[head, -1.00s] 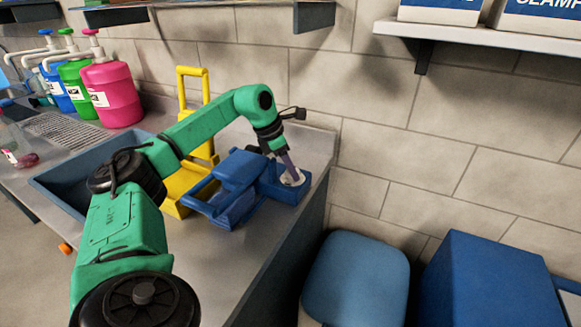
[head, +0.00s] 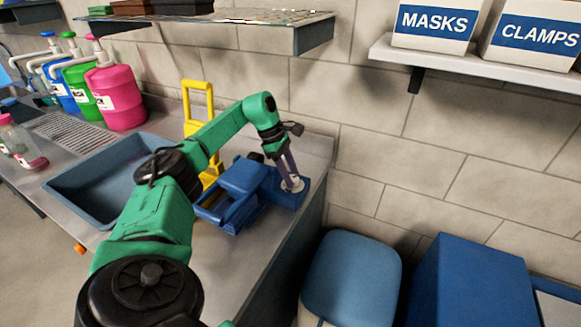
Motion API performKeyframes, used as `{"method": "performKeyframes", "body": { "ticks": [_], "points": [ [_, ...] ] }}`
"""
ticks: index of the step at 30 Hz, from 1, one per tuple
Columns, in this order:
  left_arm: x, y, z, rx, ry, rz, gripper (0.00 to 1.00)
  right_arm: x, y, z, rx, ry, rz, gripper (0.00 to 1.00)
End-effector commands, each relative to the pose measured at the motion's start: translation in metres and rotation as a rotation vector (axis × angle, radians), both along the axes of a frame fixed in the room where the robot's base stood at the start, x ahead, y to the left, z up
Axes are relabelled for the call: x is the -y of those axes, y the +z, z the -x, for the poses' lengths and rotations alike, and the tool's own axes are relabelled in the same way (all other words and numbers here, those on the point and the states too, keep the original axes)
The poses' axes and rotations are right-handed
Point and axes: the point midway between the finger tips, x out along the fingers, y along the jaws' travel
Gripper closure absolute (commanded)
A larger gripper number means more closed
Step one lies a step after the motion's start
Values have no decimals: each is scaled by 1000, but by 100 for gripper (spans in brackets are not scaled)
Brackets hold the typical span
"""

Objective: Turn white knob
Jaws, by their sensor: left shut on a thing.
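The white knob (head: 293,185) sits on top of a blue block-shaped housing (head: 287,199) near the right end of the counter. My left arm reaches in over the sink, and my left gripper (head: 291,180) points down at the knob. Its fingers are shut on the knob, partly covering it. The knob's markings and exact angle are too small to tell. My right gripper is not in view.
A blue device (head: 240,190) stands left of the housing, with a yellow frame (head: 199,110) behind it. A sink (head: 75,185) and pump bottles (head: 117,97) lie to the left. A shelf (head: 480,62) with boxes is at upper right. Blue bins (head: 470,285) stand below the counter.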

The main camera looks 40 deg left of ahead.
Motion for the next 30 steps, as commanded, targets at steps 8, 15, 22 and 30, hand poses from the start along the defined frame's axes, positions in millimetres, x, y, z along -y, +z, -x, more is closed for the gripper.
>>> {"method": "performKeyframes", "body": {
  "ticks": [8, 15, 22, 30],
  "points": [
    [-1, 4, -3, 12, -109, 1, 100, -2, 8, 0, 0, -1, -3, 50],
    [-1, 3, -3, 11, -137, 0, 100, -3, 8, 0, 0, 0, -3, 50],
    [-1, 3, -3, 12, -136, 0, 100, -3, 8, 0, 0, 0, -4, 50],
    [-1, 2, -2, 7, -137, 0, 24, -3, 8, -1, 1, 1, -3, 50]
  ]
}}
